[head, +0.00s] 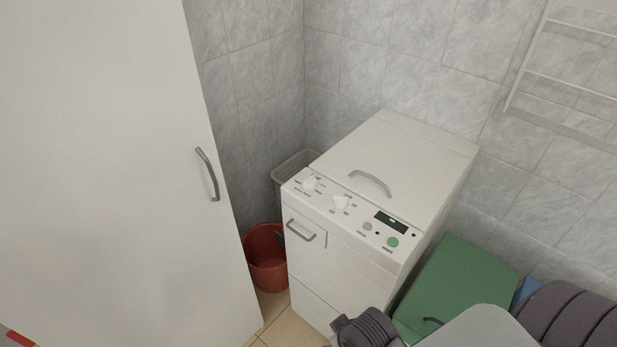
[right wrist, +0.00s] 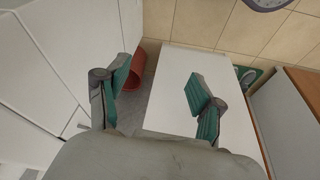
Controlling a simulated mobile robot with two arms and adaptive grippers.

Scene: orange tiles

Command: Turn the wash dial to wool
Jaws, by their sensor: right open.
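A white top-loading washing machine (head: 375,165) stands in the tiled corner. Its slanted panel carries two white dials, a left dial (head: 309,183) and a second dial (head: 340,203). The labels around them are too small to read, so I cannot tell which setting either points to. My right arm enters the head view low on the right, below and in front of the panel. In the right wrist view my right gripper (right wrist: 160,75) is open and empty, with its teal-padded fingers apart over a white surface. My left gripper is not in view.
Beside the dials are a dark display (head: 391,222), a grey button (head: 367,226) and a green button (head: 392,243). A red bucket (head: 266,262) stands left of the machine, near a tall white cabinet (head: 110,170). A green panel (head: 455,285) is on the right.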

